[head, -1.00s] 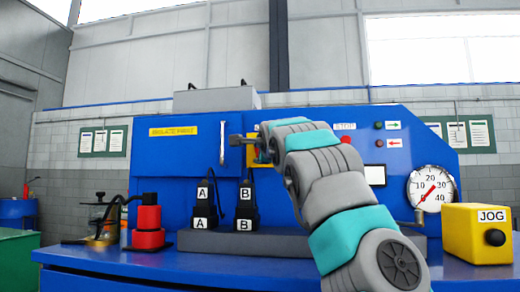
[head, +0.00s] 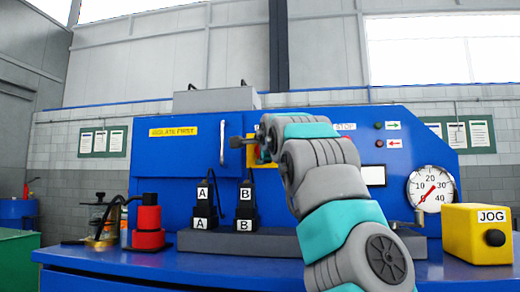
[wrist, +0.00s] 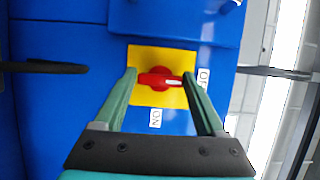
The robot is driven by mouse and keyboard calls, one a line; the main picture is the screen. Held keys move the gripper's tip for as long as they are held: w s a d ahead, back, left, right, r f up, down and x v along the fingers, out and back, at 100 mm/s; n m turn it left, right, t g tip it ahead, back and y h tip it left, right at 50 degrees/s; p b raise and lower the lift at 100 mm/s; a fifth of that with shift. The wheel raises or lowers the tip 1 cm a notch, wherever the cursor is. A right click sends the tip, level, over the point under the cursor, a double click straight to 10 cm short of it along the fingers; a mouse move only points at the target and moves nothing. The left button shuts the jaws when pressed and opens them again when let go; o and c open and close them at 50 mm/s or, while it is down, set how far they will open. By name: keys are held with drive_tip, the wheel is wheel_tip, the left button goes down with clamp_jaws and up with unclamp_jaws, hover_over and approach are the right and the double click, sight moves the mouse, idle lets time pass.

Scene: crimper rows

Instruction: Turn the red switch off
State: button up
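The red switch (wrist: 158,79) is a rotary knob on a yellow plate (wrist: 147,54) on the blue machine front. In the wrist view its handle lies crosswise, and its white mark points right, toward a partly hidden label (wrist: 204,78) that seems to read OFF. An ON label (wrist: 155,118) is below the plate. My gripper (wrist: 159,74) is open, one finger on each side of the knob; the right fingertip is close to the handle's marked end, and contact is unclear. In the head view my arm mostly hides the yellow plate (head: 251,157).
The blue machine (head: 170,160) has a vertical handle (head: 222,142) left of the switch. Black A and B plugs (head: 245,205) stand below it. A red lamp-like object (head: 148,225), a gauge (head: 431,188) and a yellow JOG box (head: 475,233) flank the bench.

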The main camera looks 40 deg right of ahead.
drive_tip(key=o, duration=0.4)
drive_tip(key=shift+o, duration=0.2)
drive_tip(key=b+v, duration=0.1)
drive_tip(key=v, duration=0.6)
drive_tip(key=shift+s+a+b, duration=0.2)
drive_tip(key=shift+s+b, duration=0.15)
